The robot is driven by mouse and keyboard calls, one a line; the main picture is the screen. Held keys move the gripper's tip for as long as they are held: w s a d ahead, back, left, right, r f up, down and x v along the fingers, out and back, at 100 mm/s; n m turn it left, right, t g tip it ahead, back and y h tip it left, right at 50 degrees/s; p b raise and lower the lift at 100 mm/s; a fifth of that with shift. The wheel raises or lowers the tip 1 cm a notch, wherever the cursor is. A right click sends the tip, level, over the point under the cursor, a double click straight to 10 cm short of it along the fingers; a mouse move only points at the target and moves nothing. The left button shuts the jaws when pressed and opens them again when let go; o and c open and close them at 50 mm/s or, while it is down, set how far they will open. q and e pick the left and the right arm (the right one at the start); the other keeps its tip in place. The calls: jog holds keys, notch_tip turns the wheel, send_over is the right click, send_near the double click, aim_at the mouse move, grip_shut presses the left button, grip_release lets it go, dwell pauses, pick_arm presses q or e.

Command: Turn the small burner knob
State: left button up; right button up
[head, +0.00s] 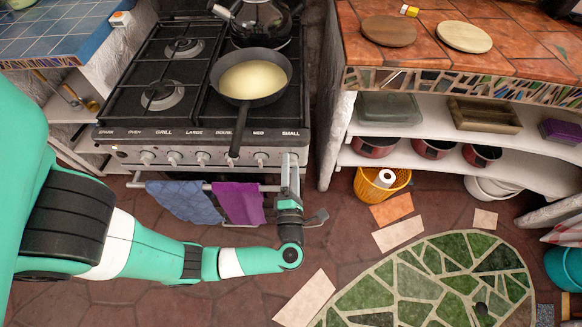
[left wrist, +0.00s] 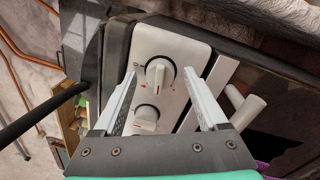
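The stove (head: 140,132) has a front panel with a row of knobs under printed labels. The label SMALL is at the right end, and the knob below it is hidden by my left gripper (head: 290,163) in the head view. In the left wrist view, the small burner knob (left wrist: 159,77) is a round white dial with a raised bar and red marks at the panel's end. My left gripper is open, its fingers apart on either side of this knob; I cannot tell whether they touch it. A neighbouring knob (left wrist: 146,117) sits nearer the gripper's base. My right gripper is not in view.
A pan (head: 252,78) with yellowish contents stands on the stove, its handle jutting over the front edge. A kettle (head: 262,18) is behind it. Blue (head: 185,201) and purple (head: 239,203) towels hang on the oven rail below. A shelved counter (head: 342,140) stands right of the stove.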

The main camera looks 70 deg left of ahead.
pick_arm(q)
jog(key=shift+d, duration=0.35)
jog(key=p+v, duration=0.1)
jog(key=v, duration=1)
jog(key=shift+s, duration=0.15)
grip_shut()
dwell(1.1)
